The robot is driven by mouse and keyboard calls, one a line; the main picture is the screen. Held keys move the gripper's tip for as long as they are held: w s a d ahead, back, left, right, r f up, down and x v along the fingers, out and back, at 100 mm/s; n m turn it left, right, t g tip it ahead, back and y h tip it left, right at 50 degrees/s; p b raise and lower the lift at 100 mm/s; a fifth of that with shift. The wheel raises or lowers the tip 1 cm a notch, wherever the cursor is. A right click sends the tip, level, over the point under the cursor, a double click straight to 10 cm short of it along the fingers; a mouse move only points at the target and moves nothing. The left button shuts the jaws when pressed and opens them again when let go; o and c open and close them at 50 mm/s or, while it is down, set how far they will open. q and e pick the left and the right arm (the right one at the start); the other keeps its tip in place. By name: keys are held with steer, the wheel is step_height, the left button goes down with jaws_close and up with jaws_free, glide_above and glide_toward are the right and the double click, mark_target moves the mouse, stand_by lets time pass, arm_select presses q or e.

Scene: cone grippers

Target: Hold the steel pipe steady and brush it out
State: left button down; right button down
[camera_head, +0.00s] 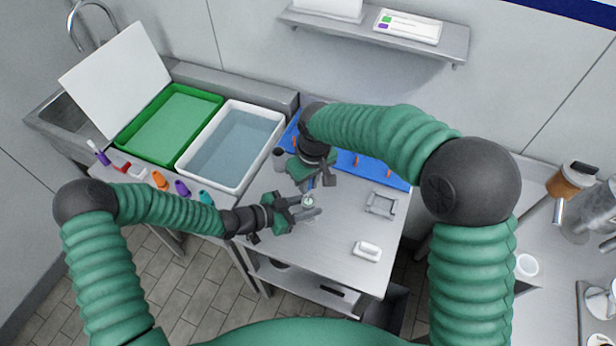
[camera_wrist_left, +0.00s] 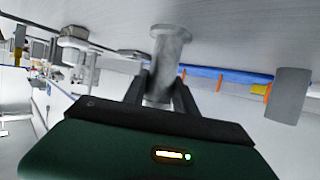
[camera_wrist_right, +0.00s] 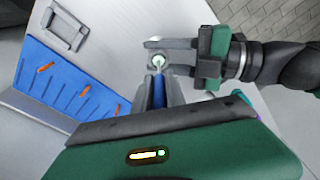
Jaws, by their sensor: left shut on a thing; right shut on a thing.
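The grey steel pipe (camera_head: 309,201) stands upright over the metal table, its round flange showing in the left wrist view (camera_wrist_left: 170,33). My left gripper (camera_head: 298,208) is shut around the pipe from the left; its fingers also flank the pipe in the right wrist view. My right gripper (camera_head: 309,184) is above the pipe, pointing down, and shut on a thin brush (camera_wrist_right: 158,72) with a bluish handle. The brush's end is at the pipe's open mouth (camera_wrist_right: 158,60). I cannot tell how far, if at all, it is inside. Its bristles are hidden.
A blue mat (camera_head: 345,161) with orange pegs lies along the table's back, partly behind my right arm. A grey frame (camera_head: 381,203) and a white block (camera_head: 367,251) lie to the right. A white water basin (camera_head: 235,142) and a green tray (camera_head: 170,124) stand at left.

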steer(key=shift+f, duration=0.95)
steer(key=shift+r, duration=2.5)
steer(key=shift+f, duration=2.5)
steer(key=shift+r, duration=2.5)
steer(key=shift+r, duration=3.75)
arm_select(q)
steer(key=c, duration=0.6)
jaws_free()
